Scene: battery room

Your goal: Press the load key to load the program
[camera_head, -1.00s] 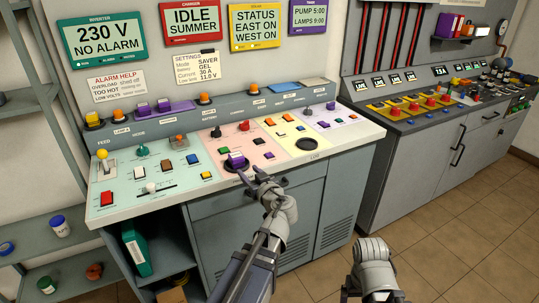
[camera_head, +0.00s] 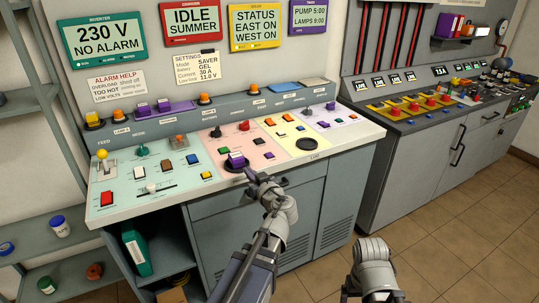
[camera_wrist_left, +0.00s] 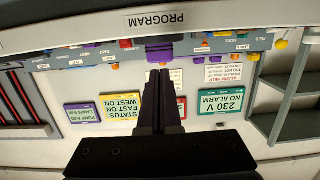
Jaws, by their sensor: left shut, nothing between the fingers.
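A purple key with a pale band (camera_head: 236,157) sits on the pink panel of the console, above a dark round part (camera_head: 233,166) at the front edge. Its label is too small to read, so I cannot confirm it is the load key. My left gripper (camera_head: 252,174) is shut and empty, just right of the dark round part and apart from the purple key. In the left wrist view its dark fingers (camera_wrist_left: 160,94) point at the console, near a purple key (camera_wrist_left: 159,54). A PROGRAM label (camera_wrist_left: 168,19) shows on the console's edge. My right gripper is out of view.
The console (camera_head: 131,209) has several coloured switches and levers close together. Signs hang on the wall behind, including a yellow STATUS sign (camera_head: 255,27). A second grey console (camera_head: 405,164) stands at the right. Tiled floor (camera_head: 440,245) is clear between them.

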